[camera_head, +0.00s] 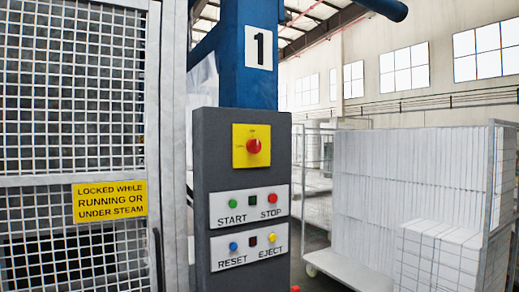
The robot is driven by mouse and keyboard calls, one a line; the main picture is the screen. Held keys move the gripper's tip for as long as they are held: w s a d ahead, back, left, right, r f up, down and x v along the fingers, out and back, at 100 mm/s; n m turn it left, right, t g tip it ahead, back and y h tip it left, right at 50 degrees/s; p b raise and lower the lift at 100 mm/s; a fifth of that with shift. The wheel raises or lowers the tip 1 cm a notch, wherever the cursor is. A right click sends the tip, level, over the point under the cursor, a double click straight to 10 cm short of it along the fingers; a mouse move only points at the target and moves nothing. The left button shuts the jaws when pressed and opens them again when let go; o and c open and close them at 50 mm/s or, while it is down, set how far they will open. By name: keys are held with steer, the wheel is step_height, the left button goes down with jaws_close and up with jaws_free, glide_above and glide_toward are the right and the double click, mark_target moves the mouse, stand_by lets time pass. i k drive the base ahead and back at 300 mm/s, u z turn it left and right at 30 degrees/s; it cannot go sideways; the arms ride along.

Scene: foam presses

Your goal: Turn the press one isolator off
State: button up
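The press one control box (242,185) is a dark grey panel on a blue column. A white sign with a black "1" (261,48) is on the column above it. The isolator is a red knob (254,146) on a yellow square plate (237,157) at the top of the panel. Small print on the plate is too small to read, and I cannot tell the knob's position. Below are START, STOP, RESET and EJECT buttons on two white plates. My gripper is not in view.
A mesh gate (70,90) with a yellow sign (110,200) reading "LOCKED WHILE RUNNING OR UNDER STEAM" stands left of the panel. A wheeled cage trolley (345,268) with white blocks (375,180) stands at right. A small red item (295,289) shows at the panel's lower right.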

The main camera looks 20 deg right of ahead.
mark_target(254, 145)
steer(key=u, duration=0.05)
steer(key=i, duration=1)
steer(key=z, duration=0.05)
